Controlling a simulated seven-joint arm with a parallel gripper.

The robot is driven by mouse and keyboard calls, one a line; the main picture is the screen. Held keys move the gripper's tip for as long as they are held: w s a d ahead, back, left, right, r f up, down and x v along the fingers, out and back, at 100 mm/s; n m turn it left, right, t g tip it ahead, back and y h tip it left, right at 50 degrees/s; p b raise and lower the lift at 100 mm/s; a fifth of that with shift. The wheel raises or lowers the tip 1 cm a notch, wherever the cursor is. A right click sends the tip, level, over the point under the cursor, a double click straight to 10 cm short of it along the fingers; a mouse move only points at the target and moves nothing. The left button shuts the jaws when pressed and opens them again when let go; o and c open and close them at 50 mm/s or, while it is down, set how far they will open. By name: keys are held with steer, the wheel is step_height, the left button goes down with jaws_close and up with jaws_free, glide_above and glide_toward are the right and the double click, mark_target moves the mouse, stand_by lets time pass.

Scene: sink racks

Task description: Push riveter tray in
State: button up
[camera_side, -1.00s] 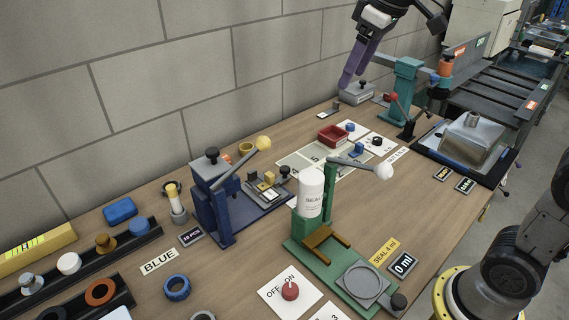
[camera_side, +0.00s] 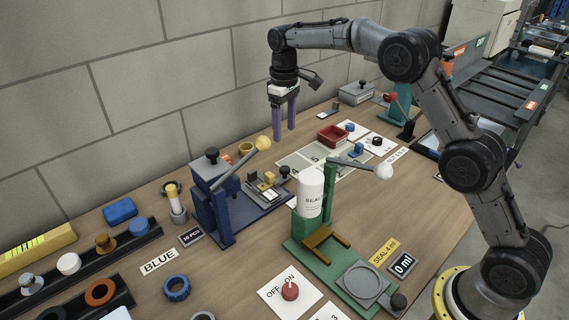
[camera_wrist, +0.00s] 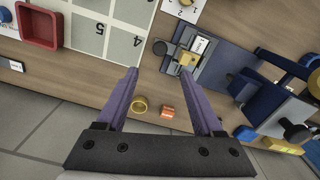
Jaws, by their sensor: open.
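A dark knob (camera_side: 285,172) is at the tray's outer end. My gripper (camera_side: 284,135) points down, open and empty, behind and above the tray, apart from it. In the wrist view, the tray (camera_wrist: 203,48) and knob (camera_wrist: 160,47) lie just beyond my purple fingertips (camera_wrist: 160,73), with the riveter at right.
A red bin (camera_side: 332,136) and a numbered mat (camera_side: 297,165) lie right of the tray. A yellow ring (camera_side: 246,148) and an orange piece lie near the wall. The green sealer (camera_side: 312,230) stands in front. The grey wall runs close behind my gripper.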

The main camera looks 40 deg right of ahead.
mark_target(284, 168)
step_height(284, 168, down, 12)
steer(key=shift+f, duration=0.25)
stand_by(0.3)
jaws_close()
steer(key=shift+r, duration=0.1)
stand_by(1.2)
